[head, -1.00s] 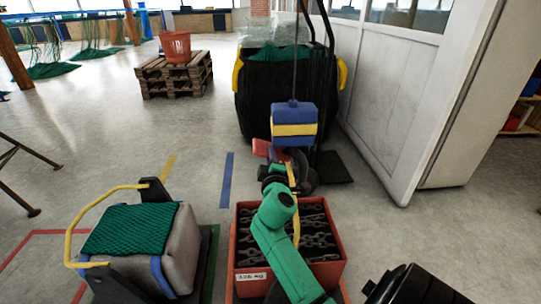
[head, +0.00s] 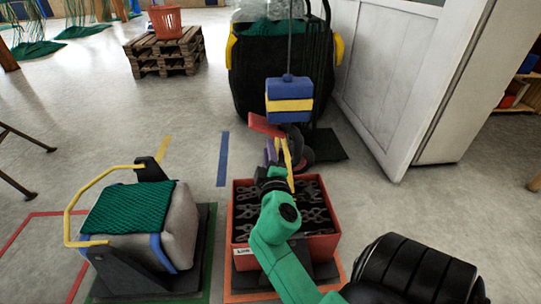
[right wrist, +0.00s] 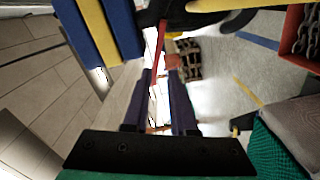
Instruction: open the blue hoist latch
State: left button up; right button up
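The hoist block (head: 289,106), blue with a yellow band, hangs on a cable above a dark hook (head: 304,146). It also shows at the upper left of the right wrist view (right wrist: 86,28). A red lever-like piece (head: 264,126) sticks out leftward below the block; a red strip (right wrist: 158,50) shows near the fingertips in the right wrist view. I cannot make out a separate blue latch. My right gripper (head: 277,150) is just below the red piece, beside the hook. Its purple fingers (right wrist: 160,74) are apart; contact with the red strip is unclear. My left gripper is out of view.
A red crate of dark metal parts (head: 328,246) stands below my right arm. A grey bundle with green netting (head: 185,245) sits on a yellow-railed cradle at left. A large black bag (head: 262,90) stands behind the hoist, a white door (head: 400,95) at right.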

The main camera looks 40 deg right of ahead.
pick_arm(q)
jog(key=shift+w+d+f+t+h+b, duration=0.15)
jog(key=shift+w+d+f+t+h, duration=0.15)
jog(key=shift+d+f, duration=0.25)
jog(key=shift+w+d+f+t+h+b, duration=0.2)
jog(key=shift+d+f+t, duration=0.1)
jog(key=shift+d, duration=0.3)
pick_arm(e)
jog(key=v, duration=0.4)
jog(key=shift+s+a, duration=0.25)
jog(key=shift+s, duration=0.05)
jog(key=shift+f, duration=0.1)
